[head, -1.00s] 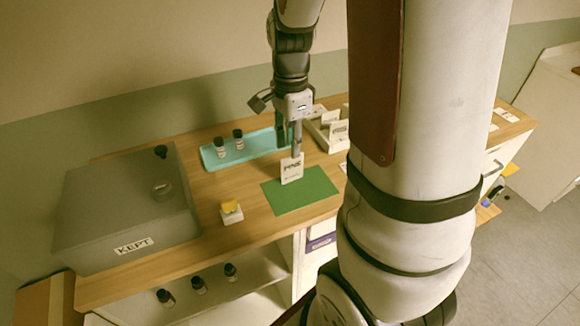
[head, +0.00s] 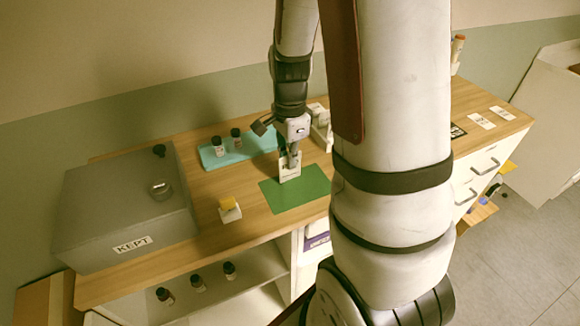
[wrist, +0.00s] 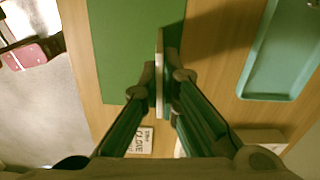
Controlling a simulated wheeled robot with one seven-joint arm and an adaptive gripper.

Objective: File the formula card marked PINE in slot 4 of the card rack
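A white card (head: 289,170) stands upright at the left part of the green mat (head: 312,186). Its lettering is partly covered by my fingers and too small to read surely. My gripper (head: 290,156) is down over the card's top. In the wrist view the card (wrist: 159,50) shows edge-on between my fingertips (wrist: 164,80), which appear closed against both faces. I cannot tell whether its lower edge touches the mat. The white card rack (head: 320,120) stands behind, partly hidden by my arm; its slot numbers are not readable.
A teal tray (head: 259,146) with two dark bottles lies behind the mat. A grey box marked KEPT (head: 125,205) fills the left side. A small white block with a yellow top (head: 229,210) stands left of the mat. Two white cards lie flat at right.

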